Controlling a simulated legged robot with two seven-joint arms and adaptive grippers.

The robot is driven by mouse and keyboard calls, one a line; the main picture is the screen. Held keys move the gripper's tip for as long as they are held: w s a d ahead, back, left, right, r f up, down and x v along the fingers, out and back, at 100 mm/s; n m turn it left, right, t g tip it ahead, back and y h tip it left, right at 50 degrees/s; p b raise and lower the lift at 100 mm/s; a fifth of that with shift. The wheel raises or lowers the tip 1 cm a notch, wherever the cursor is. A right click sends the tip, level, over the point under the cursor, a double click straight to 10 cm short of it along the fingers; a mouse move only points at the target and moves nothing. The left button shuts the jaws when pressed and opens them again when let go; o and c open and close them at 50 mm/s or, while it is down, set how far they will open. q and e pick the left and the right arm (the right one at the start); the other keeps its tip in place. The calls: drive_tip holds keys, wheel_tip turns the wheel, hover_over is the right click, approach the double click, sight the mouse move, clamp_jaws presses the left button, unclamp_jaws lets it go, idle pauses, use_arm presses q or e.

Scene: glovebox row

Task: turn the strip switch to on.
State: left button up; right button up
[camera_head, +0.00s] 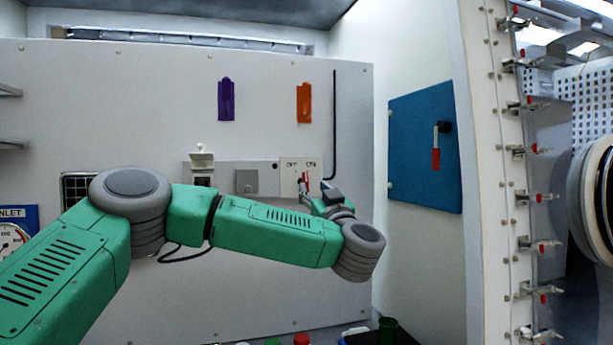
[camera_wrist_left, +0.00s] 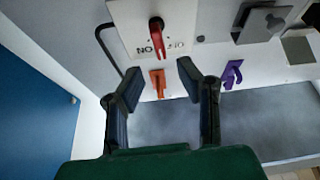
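The strip switch is a pale plate (camera_head: 288,176) on the grey wall panel, with OFF lettered at its left and ON at its right. Its red handle (camera_head: 306,182) is partly behind my gripper. The left wrist view sees it upside down: the red handle (camera_wrist_left: 157,40) lies between the two words on the plate (camera_wrist_left: 185,18). My left gripper (camera_head: 312,192) is close to the plate's lower part. In the left wrist view its two fingers (camera_wrist_left: 159,80) are apart and empty, with the handle beyond the gap, apparently not touched. My right gripper is not in view.
Left of the switch are a grey square cover (camera_head: 246,181) and a box with a raised lid (camera_head: 202,160). Purple (camera_head: 226,100) and orange (camera_head: 304,103) tags hang above. A black rod (camera_head: 334,120) runs beside the plate. A blue panel (camera_head: 415,150) is on the right wall.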

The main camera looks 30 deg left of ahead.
sight(306, 178)
use_arm(q)
drive_tip(key=x, duration=0.7)
drive_tip(key=shift+p, duration=0.4)
